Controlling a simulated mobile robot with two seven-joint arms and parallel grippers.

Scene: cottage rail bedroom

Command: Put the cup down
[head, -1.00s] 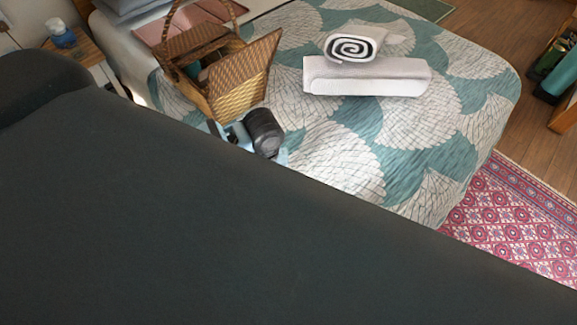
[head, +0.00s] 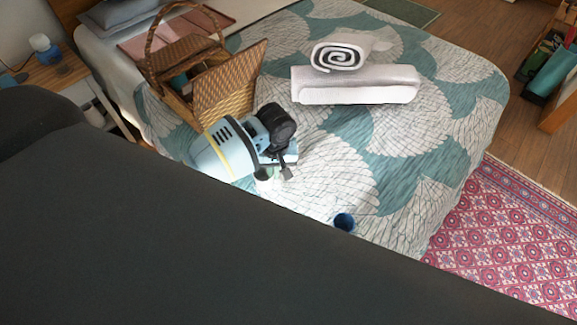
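A small blue cup (head: 344,222) stands on the patterned bed near its front edge, just beyond my dark body part that fills the lower picture. My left gripper (head: 274,175) is over the bed, up and to the left of the cup and apart from it. Its fingers look spread, with a pale patch near the tips too small to make out clearly. The pale blue wrist with a yellow band and a black round part show above it. My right gripper is not in view.
The bed (head: 420,140) is clear to the cup's right. A red rug (head: 510,225) lies beyond the bed.

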